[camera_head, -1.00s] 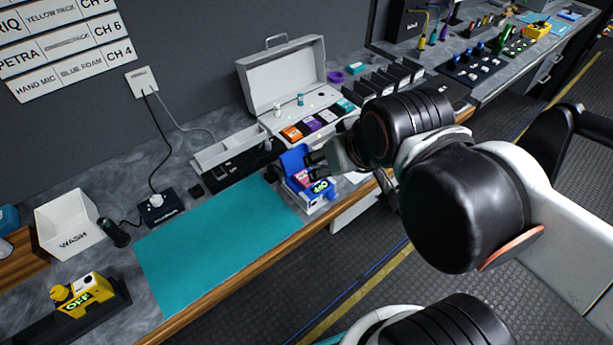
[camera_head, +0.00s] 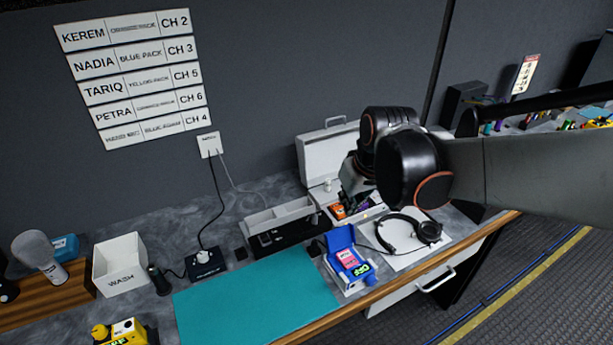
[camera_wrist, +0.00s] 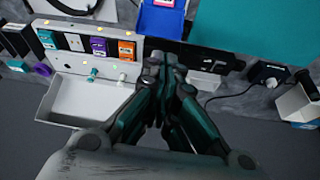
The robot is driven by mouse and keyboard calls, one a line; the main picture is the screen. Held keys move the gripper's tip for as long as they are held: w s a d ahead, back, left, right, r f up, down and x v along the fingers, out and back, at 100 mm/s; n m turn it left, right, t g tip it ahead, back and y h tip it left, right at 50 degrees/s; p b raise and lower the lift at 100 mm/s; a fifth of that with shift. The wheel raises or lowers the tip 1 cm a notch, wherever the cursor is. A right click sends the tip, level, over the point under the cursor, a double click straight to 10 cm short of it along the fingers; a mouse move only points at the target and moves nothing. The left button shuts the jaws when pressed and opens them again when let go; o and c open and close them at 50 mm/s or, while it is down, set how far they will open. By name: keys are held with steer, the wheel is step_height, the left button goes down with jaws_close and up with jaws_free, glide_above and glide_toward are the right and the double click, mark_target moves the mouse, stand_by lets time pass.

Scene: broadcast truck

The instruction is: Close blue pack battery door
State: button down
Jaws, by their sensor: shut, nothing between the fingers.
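The blue pack (camera_head: 350,264) lies on the bench at the right end of the teal mat (camera_head: 255,307). Its blue battery door (camera_head: 340,238) stands raised at the back, and a pink label and a green OFF display show on its upper face. The blue pack is partly cut off at the top of the wrist view (camera_wrist: 162,20). My gripper (camera_wrist: 165,62) is shut and empty. In the head view my gripper is up by the open case, behind and above the blue pack and apart from it; its fingertips are hard to make out there.
An open white case (camera_head: 328,153) with coloured batteries stands behind the pack, partly hidden by my arm. Headphones (camera_head: 408,233) lie right of the pack. A pale divided tray (camera_head: 278,217) is to the left. The teal mat is clear.

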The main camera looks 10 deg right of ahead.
steer(key=n+g+p, duration=0.1)
glide_above(339, 238)
steer(key=w, duration=0.2)
step_height(339, 238, down, 4)
steer(key=b+x, duration=0.3)
steer(key=x, duration=0.7)
steer(key=shift+s+a, duration=0.25)
steer(key=shift+a, duration=0.15)
steer(key=shift+s, duration=0.15)
steer(key=shift+s+d+r+t+y+b, duration=0.1)
steer(key=shift+t+y+b, duration=0.2)
